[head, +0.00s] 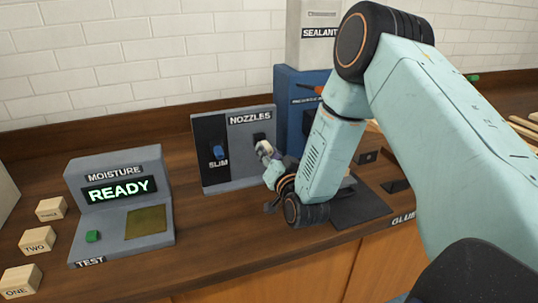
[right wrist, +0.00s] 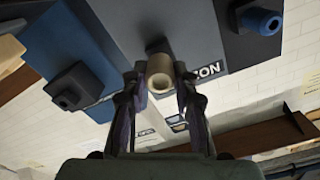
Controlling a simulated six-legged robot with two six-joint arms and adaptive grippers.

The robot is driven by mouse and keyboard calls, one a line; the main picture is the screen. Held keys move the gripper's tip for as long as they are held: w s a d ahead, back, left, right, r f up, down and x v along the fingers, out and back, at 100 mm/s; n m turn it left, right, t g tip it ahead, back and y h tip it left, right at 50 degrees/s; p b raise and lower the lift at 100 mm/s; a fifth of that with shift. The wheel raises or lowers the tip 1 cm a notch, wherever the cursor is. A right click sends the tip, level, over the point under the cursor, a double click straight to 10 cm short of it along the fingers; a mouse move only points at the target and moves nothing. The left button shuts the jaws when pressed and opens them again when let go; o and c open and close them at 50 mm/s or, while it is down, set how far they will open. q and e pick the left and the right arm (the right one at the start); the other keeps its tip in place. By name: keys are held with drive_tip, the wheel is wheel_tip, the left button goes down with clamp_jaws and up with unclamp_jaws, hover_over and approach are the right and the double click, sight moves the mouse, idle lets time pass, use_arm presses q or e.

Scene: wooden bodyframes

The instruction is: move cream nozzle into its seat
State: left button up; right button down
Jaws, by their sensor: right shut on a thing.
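The cream nozzle (right wrist: 160,73) is a short hollow cylinder, held between the two fingers of my right gripper (right wrist: 158,82) in the right wrist view. In the head view my right gripper (head: 266,152) is in front of the right half of the nozzle board (head: 233,178), and only a small pale part shows there. A dark seat (head: 259,138) is on the board just behind the gripper; in the right wrist view a dark piece sits directly behind the nozzle. I cannot tell whether nozzle and seat touch. My left gripper is not in view.
A blue nozzle (head: 218,152) sits on the board's black SLIM panel. A blue unit (head: 290,92) stands close at the board's right. A moisture tester (head: 120,205) reading READY and wooden blocks (head: 38,240) stand left. The counter before the board is clear.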

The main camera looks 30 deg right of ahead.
drive_tip(key=shift+b+x, duration=0.4)
drive_tip(key=shift+x, duration=0.7)
drive_tip(key=c, duration=1)
unclamp_jaws()
drive_tip(key=shift+o, duration=0.2)
drive_tip(key=shift+s, duration=0.1)
drive_tip(key=v, duration=1.2)
drive_tip(key=shift+a, duration=0.1)
